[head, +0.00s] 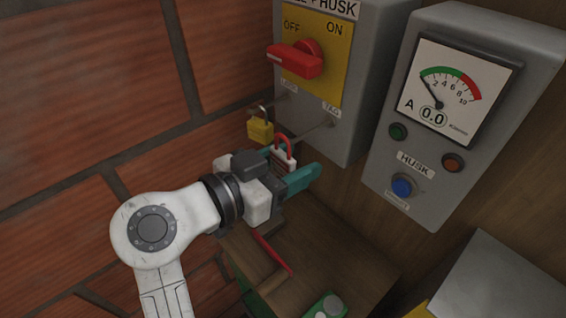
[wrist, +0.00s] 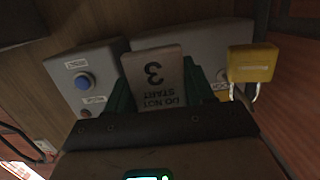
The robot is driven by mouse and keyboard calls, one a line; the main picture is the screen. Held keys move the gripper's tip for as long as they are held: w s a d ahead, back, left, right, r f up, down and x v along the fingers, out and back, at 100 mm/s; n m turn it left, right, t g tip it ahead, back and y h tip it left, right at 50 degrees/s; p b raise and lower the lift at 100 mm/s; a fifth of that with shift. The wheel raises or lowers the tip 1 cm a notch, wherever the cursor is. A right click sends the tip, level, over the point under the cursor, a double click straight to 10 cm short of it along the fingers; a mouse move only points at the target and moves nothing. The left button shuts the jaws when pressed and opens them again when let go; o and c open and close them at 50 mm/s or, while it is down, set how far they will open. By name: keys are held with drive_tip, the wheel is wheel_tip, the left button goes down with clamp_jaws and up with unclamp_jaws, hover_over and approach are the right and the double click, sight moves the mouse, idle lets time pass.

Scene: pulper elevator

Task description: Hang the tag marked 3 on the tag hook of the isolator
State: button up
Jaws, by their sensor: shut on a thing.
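The tag marked 3 (wrist: 155,78) is pale with "DO NOT START" on it, and its lettering appears upside down in the wrist view. In the head view the tag (head: 284,160) shows a red loop on top. My gripper (head: 296,166) has teal fingers and is shut on the tag, which stands up between them. The isolator (head: 352,85) is a grey box with a yellow plate and a red handle pointing to OFF. Its tag hook (head: 322,124), a thin peg under the TAG label, is bare, just above and right of the red loop. The two look apart; depth is hard to tell.
A yellow padlock (head: 260,129) hangs at the lock label, close left of the tag; it also shows in the wrist view (wrist: 253,64). A grey HUSK meter box (head: 440,190) stands to the right. Below is a wooden surface (head: 340,262) with a red-handled object (head: 272,251).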

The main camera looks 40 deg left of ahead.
drive_tip(key=shift+w+d+f, duration=0.1)
drive_tip(key=shift+w+f, duration=0.1)
drive_tip(key=shift+w, duration=0.35)
drive_tip(key=shift+w+f, duration=0.15)
drive_tip(key=shift+w, duration=0.4)
drive_tip(key=shift+w+f+b, duration=0.2)
drive_tip(key=shift+w+b, duration=0.2)
drive_tip(key=shift+b, duration=0.4)
drive_tip(key=o, duration=1.1)
drive_tip(key=s+b, duration=0.1)
drive_tip(key=s, duration=0.2)
drive_tip(key=s+r+b, duration=0.1)
drive_tip(key=s, duration=0.2)
drive_tip(key=s+b, duration=0.1)
drive_tip(key=s, duration=0.2)
drive_tip(key=shift+s+a+r, duration=0.15)
drive_tip(key=shift+s+a, duration=0.15)
drive_tip(key=shift+a, duration=0.1)
drive_tip(key=shift+s+r, duration=0.2)
drive_tip(key=shift+s, duration=0.3)
